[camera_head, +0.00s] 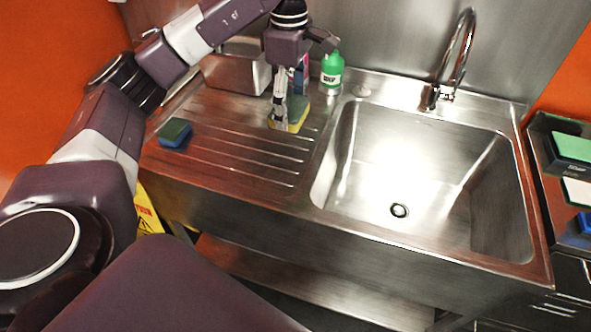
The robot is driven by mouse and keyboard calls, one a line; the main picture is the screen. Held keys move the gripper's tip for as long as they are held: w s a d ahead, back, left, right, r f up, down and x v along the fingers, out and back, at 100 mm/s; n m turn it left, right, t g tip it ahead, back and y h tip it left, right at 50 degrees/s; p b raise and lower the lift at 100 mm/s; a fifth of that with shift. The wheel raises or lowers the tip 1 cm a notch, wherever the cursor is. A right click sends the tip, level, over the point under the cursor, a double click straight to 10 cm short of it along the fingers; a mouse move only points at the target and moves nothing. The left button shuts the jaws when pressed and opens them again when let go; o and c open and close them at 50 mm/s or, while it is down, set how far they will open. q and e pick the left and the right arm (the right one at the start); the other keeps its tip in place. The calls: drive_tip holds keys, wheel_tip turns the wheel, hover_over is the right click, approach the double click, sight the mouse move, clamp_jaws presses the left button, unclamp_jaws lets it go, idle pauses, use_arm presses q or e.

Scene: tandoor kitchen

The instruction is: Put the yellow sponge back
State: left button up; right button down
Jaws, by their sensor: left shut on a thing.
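The yellow sponge (292,121), with a green scouring layer on top, is at the back of the ribbed drainboard (235,140), left of the sink basin. My left gripper (279,118) points down and is shut on the yellow sponge, its fingers covering part of it. I cannot tell whether the sponge touches the drainboard or is slightly above it. A blue sponge (174,135) with a dark green top lies on the left of the drainboard. My right gripper does not show.
A green bottle (332,70) stands behind the yellow sponge, next to a partly hidden pink and blue item (301,75). A metal container (235,72) is at the back left. The sink basin (440,190) is empty, with a tall tap (460,60) behind it. Items lie on the right-hand rack.

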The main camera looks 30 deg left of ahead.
use_arm(q)
wheel_tip(320, 180, down, 6)
hover_over(291, 171)
wheel_tip(291, 171, down, 7)
drive_tip(key=shift+f, duration=1.05)
wheel_tip(291, 171, down, 2)
drive_tip(key=shift+d+f+p, duration=0.1)
drive_tip(key=shift+f+p, duration=0.1)
drive_tip(key=shift+p, duration=0.35)
drive_tip(key=shift+f, duration=0.25)
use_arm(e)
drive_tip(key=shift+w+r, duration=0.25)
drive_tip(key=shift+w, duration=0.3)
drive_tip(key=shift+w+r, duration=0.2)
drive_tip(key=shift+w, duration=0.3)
use_arm(q)
drive_tip(key=shift+f, duration=0.1)
